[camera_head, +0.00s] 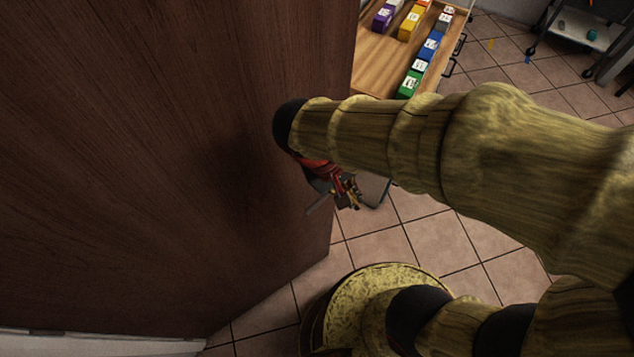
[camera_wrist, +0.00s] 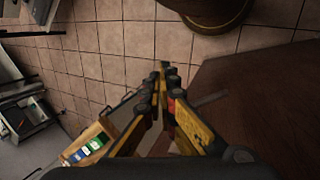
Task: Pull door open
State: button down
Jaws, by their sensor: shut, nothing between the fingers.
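The door (camera_head: 150,160) is a large dark brown wooden panel filling the left of the head view. Its free edge stands beside open tiled floor. In the wrist view the door (camera_wrist: 265,95) fills the right side. My gripper (camera_head: 347,193) is beside the door near that edge, partly hidden by my arm. In the wrist view my gripper (camera_wrist: 163,70) is shut, its fingertips together with nothing between them. A thin grey bar, likely the door handle (camera_head: 319,204), sticks out next to the fingers; it also shows in the wrist view (camera_wrist: 210,99), right of the fingers.
A wooden-topped drawer unit (camera_head: 385,55) with several coloured boxes stands beyond the door's edge. A dark-framed cart (camera_head: 590,35) stands at the far right. The tiled floor (camera_head: 395,225) is clear between the door and my base. A pale strip (camera_head: 100,343) runs along the bottom left.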

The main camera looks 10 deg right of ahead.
jog(key=a+f+n+t+h+p, duration=0.6)
jog(key=a+f+t, duration=0.4)
jog(key=a+t, duration=0.45)
jog(key=x, duration=1)
jog(key=shift+s+d+r+n+t+h, duration=0.2)
jog(key=shift+d+r+n+t+h, duration=0.1)
jog(key=shift+d+t, duration=0.1)
